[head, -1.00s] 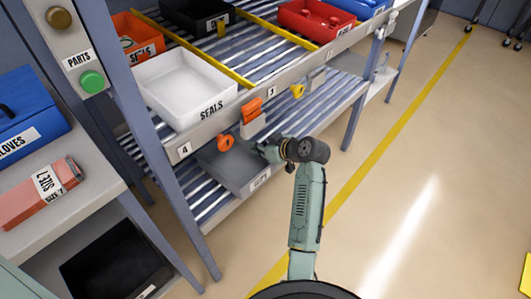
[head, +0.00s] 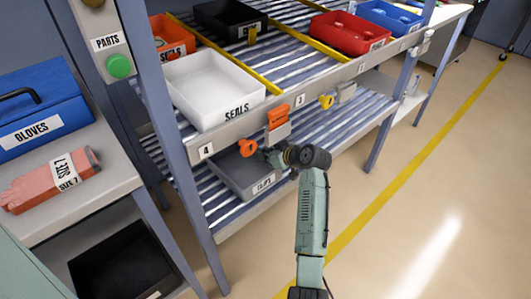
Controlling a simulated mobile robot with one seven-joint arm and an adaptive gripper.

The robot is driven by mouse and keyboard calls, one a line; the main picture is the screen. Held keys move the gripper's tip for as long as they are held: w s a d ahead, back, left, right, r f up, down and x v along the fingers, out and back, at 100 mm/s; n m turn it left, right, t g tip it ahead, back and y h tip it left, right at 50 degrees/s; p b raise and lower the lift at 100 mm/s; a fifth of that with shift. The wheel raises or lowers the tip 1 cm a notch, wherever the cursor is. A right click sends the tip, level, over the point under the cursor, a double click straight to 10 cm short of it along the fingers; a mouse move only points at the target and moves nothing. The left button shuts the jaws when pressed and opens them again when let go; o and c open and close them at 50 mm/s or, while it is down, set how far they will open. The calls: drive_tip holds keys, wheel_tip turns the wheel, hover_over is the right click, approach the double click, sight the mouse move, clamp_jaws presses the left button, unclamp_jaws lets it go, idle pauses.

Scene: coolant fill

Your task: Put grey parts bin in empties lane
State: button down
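The grey parts bin (head: 238,172) is on the lower roller lane (head: 205,192) of the rack, below the white bin and the tag "4". Its labelled front faces the aisle, close to the lane's front edge. My gripper (head: 272,156) is at the bin's right side near its front corner and appears to touch its rim. The fingers are small and partly hidden by my wrist, so I cannot tell whether they are closed on it. The inside of the bin that shows looks empty.
On the upper shelf are a white SEALS bin (head: 212,92), an orange bin (head: 172,42), a black bin (head: 228,18), a red bin (head: 350,34) and a blue bin (head: 391,17). Orange clips (head: 279,117) hang from the front rail above my gripper. A rack post (head: 180,160) stands left.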

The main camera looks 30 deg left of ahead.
idle(0.3)
drive_tip(key=c, duration=1.7)
unclamp_jaws()
drive_tip(key=shift+r+p, duration=2.35)
drive_tip(key=shift+r, duration=1.15)
drive_tip(key=shift+d+f, duration=0.1)
